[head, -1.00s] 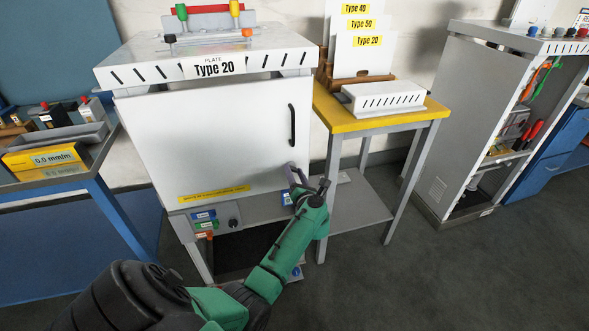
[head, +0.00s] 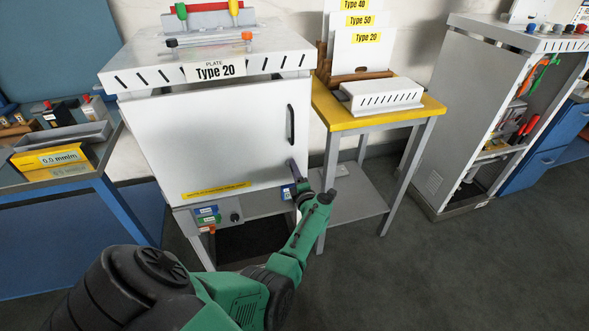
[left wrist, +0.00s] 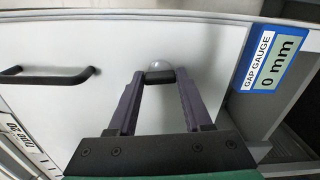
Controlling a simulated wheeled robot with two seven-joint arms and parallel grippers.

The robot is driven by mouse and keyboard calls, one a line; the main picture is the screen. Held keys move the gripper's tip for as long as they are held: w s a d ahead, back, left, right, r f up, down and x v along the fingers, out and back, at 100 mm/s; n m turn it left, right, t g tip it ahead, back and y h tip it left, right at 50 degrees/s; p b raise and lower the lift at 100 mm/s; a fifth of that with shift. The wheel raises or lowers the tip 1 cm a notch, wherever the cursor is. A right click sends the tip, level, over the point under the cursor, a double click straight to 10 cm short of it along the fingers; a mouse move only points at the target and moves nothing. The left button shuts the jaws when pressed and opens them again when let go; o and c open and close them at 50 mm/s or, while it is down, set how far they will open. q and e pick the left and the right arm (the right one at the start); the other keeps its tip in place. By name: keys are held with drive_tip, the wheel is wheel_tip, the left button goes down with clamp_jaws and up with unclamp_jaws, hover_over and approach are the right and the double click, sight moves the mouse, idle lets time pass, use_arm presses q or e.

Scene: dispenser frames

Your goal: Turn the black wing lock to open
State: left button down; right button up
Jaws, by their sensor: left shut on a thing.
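The black wing lock (left wrist: 160,76) shows in the left wrist view as a short dark bar in front of a pale round mount on the white door (left wrist: 205,45). My left gripper (head: 294,165) is at the lower right of the cabinet's door (head: 215,135) in the head view. Its two fingers stand on either side of the lock and are shut on it. In the head view the fingers and hand hide the lock. The door looks closed, with a black upright handle (head: 291,125) above the gripper. My right gripper is not in view.
A gap gauge (left wrist: 272,62) reading 0 mm is beside the door. A yellow-topped table (head: 390,112) with plates stands right of the cabinet. A cart (head: 95,180) with a yellow display box stands at left, an open grey cabinet (head: 455,110) at far right. The floor between is clear.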

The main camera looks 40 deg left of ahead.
use_arm(q)
drive_tip(key=shift+m, duration=0.6)
drive_tip(key=shift+c, duration=1.6)
unclamp_jaws()
